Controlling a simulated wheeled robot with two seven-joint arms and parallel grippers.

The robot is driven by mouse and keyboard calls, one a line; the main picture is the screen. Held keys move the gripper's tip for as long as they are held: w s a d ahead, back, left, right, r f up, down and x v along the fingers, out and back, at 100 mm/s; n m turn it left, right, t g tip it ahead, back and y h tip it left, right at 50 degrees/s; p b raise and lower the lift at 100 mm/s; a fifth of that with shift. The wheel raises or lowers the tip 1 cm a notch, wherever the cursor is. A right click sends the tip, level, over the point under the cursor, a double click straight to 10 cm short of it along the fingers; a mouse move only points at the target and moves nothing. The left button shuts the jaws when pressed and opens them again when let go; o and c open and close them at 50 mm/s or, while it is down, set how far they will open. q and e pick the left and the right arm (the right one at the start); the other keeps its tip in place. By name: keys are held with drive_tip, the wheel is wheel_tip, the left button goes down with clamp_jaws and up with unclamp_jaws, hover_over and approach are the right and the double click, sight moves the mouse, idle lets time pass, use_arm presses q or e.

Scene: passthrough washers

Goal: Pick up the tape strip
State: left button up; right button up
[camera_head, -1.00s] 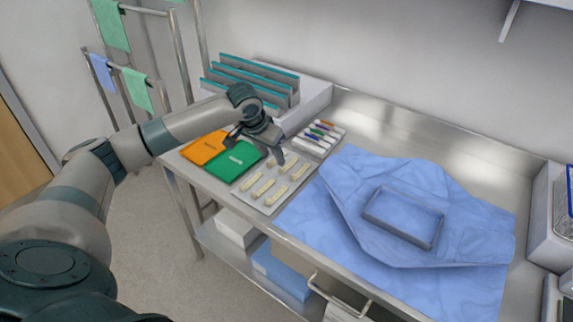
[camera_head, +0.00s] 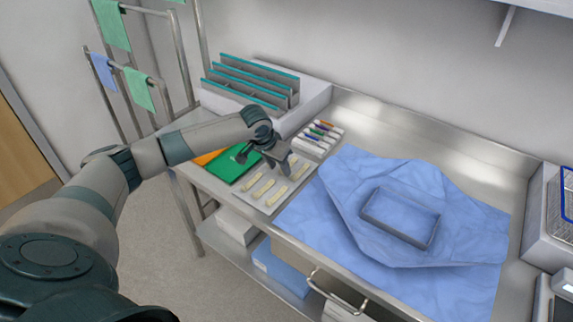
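Several short cream tape strips lie in rows on a pale flat sheet (camera_head: 272,206) at the left part of the steel table. One tape strip (camera_head: 264,188) lies in the front row, and another (camera_head: 300,171) lies at the right of the back row. My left gripper (camera_head: 264,164) is over the back-left part of the sheet, fingers apart, with nothing seen between them. The gripper hides part of the back row. I cannot tell whether its fingertips touch the sheet. My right gripper is not in view.
Green (camera_head: 230,166) and orange (camera_head: 208,157) packets lie left of the sheet, partly under my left arm. A white tray of coloured pens (camera_head: 317,138) stands behind. A blue drape (camera_head: 340,225) with a rectangular frame (camera_head: 402,218) covers the middle. A grey divided rack (camera_head: 255,82) stands behind.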

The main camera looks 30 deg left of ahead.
use_arm(q)
drive_tip(key=shift+w+f, duration=0.2)
drive_tip(key=shift+f, duration=0.3)
clamp_jaws()
drive_tip(key=shift+r+b, duration=0.45)
drive_tip(key=shift+r, duration=0.3)
wheel_tip(320, 180, up, 2)
drive_tip(key=shift+r+b, duration=0.25)
drive_tip(key=shift+b, duration=0.35)
drive_tip(key=w+d+r+b, duration=0.2)
drive_tip(key=d+r, duration=0.5)
drive_tip(key=d, duration=0.4)
drive_tip(key=shift+w+d+b, duration=0.15)
drive_tip(key=shift+d+b, duration=0.1)
drive_tip(key=shift+b, duration=0.4)
